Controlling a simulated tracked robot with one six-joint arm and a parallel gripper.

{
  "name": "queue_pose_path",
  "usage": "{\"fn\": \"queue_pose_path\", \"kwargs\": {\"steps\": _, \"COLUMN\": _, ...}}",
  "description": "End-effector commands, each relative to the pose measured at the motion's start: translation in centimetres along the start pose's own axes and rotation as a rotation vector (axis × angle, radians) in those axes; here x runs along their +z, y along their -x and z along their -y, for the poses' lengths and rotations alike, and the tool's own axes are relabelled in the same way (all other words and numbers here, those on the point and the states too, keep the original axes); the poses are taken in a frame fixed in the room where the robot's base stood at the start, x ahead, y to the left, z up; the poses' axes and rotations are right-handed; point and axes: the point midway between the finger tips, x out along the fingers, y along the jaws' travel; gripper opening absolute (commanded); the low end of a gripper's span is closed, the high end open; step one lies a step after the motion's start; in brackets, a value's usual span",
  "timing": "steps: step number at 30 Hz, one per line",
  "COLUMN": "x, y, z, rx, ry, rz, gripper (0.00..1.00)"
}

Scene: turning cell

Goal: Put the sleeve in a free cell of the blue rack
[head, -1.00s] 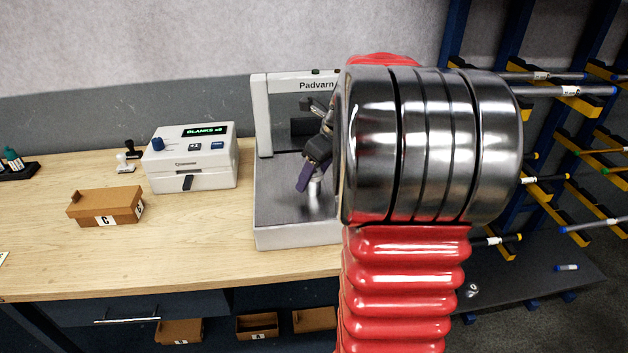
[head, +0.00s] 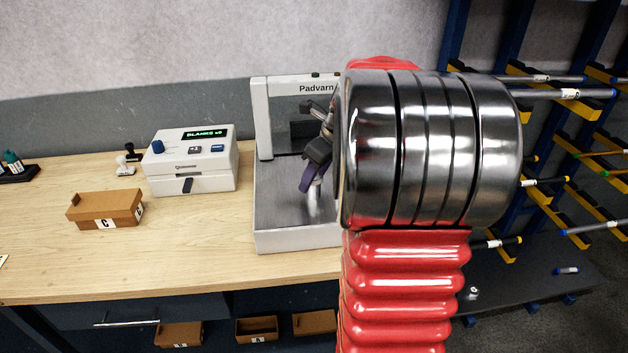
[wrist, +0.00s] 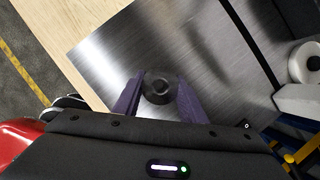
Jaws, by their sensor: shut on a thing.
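My gripper (head: 309,178) is at the Padvarn machine (head: 272,212), over its grey metal bed, partly hidden by my arm.
A white device with a "BLANKS" display (head: 190,160) and a brown box marked C (head: 105,209) stand on the wooden bench (head: 190,250). A dark blue frame with yellow arms (head: 545,208) holds several bars at right. Brown bins (head: 257,330) sit below the bench.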

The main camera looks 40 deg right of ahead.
Motion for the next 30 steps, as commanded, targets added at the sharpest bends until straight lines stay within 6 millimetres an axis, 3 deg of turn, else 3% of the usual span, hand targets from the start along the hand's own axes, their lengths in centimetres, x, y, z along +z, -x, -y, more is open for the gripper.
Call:
{"fn": "queue_pose_path", "kwargs": {"steps": 8, "x": 1.0, "y": 2.3, "z": 0.1, "rx": -0.005, "ry": 0.002, "rz": 0.003, "gripper": 0.00}}
{"fn": "queue_pose_path", "kwargs": {"steps": 21, "x": 3.6, "y": 8.6, "z": 0.1, "rx": -0.004, "ry": 0.002, "rz": 0.003, "gripper": 0.00}}
{"fn": "queue_pose_path", "kwargs": {"steps": 30, "x": 3.9, "y": 9.3, "z": 0.0, "rx": -0.002, "ry": 0.001, "rz": 0.001, "gripper": 0.00}}
